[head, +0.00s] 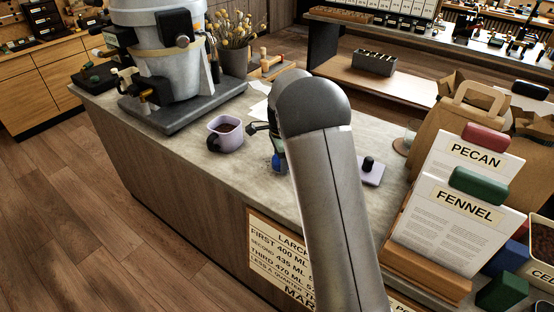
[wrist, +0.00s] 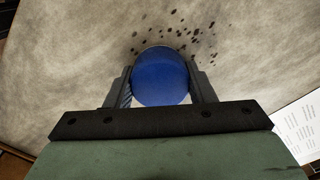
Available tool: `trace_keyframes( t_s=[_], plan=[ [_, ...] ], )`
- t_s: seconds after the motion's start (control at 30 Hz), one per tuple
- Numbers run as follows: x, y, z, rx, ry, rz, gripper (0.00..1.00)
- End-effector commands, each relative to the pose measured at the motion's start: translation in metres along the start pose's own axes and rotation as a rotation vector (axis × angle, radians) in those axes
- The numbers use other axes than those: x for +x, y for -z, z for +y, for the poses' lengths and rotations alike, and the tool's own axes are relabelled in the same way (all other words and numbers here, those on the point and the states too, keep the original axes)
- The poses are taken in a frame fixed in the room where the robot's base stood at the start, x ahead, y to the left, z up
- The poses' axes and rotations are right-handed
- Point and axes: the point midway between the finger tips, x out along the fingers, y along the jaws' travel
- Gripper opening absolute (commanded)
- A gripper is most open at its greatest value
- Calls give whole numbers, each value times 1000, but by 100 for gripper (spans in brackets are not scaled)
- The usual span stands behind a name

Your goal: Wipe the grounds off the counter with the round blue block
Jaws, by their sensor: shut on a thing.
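The round blue block (wrist: 161,80) sits between the two fingers of my gripper (wrist: 163,85) in the wrist view, held from both sides. In the head view a small blue part (head: 279,163) shows beside my arm, which hides most of the gripper. The grounds (wrist: 180,33) are dark specks scattered on the pale grey counter (wrist: 75,70), just beyond the block in the wrist view. In the head view my arm hides them. I cannot tell whether the block touches the counter (head: 190,160).
A lilac mug (head: 229,141) with dark contents stands left of my gripper, near a large grey machine (head: 170,60) on its base. A lilac slab with a black knob (head: 370,170) lies right of my arm. Recipe cards (head: 455,215) and paper bags (head: 455,120) crowd the right.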

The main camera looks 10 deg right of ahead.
Motion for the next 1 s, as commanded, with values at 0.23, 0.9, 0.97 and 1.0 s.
trace_keyframes(
  t_s=[0.23, 0.9, 0.97, 1.0],
  plan=[
    [1, 1, 2, 0, -3, 1, 13],
    [-1, -23, -28, -1, -4, 0, 13],
    [-1, -24, -30, -1, -3, 0, 13],
    [-1, -25, -30, -1, -2, 0, 13]
  ],
)
